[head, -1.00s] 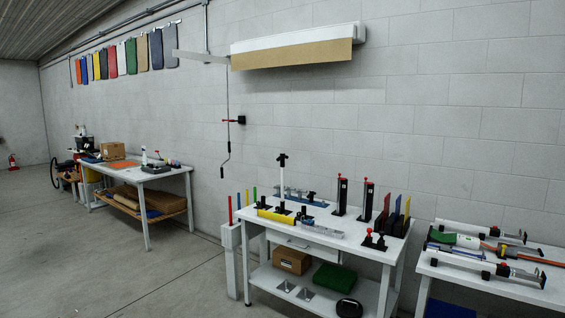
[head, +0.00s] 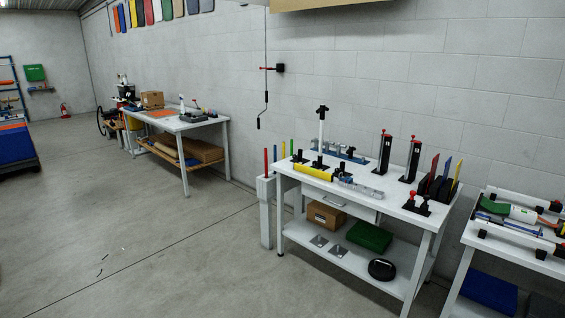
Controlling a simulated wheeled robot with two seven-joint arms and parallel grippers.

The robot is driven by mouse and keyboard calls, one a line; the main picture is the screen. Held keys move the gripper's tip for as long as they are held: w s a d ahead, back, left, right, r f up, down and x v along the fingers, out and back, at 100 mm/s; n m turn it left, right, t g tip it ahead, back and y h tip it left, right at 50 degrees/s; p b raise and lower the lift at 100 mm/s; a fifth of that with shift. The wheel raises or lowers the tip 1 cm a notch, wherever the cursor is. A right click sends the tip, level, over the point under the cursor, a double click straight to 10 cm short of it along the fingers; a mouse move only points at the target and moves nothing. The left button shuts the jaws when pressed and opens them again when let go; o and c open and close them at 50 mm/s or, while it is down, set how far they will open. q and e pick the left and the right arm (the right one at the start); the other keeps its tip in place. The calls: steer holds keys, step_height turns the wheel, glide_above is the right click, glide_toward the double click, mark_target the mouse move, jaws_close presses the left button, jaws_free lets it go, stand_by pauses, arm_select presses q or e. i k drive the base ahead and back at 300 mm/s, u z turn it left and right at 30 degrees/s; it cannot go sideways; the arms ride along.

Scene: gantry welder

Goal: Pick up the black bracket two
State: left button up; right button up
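Two tall black upright brackets with red tops stand on the middle white table, the left one (head: 384,155) and the right one (head: 412,162), side by side near the wall. Two small black pieces, one with a red knob (head: 411,201) and one with a dark knob (head: 424,206), sit at the table's front right. I cannot tell which of these black parts is bracket two. Neither of my grippers is in view.
The middle table (head: 362,198) also holds a yellow block (head: 314,173), a black-and-white post (head: 321,135) and coloured plates (head: 447,180). Another white table (head: 500,246) stands at right, a workbench (head: 188,124) at left. The floor (head: 150,220) at front left is mostly clear.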

mark_target(323, 108)
steer(key=u, duration=0.5)
steer(key=i, duration=4.1)
steer(key=z, duration=1.8)
steer(key=i, duration=0.9)
steer(key=z, duration=0.7)
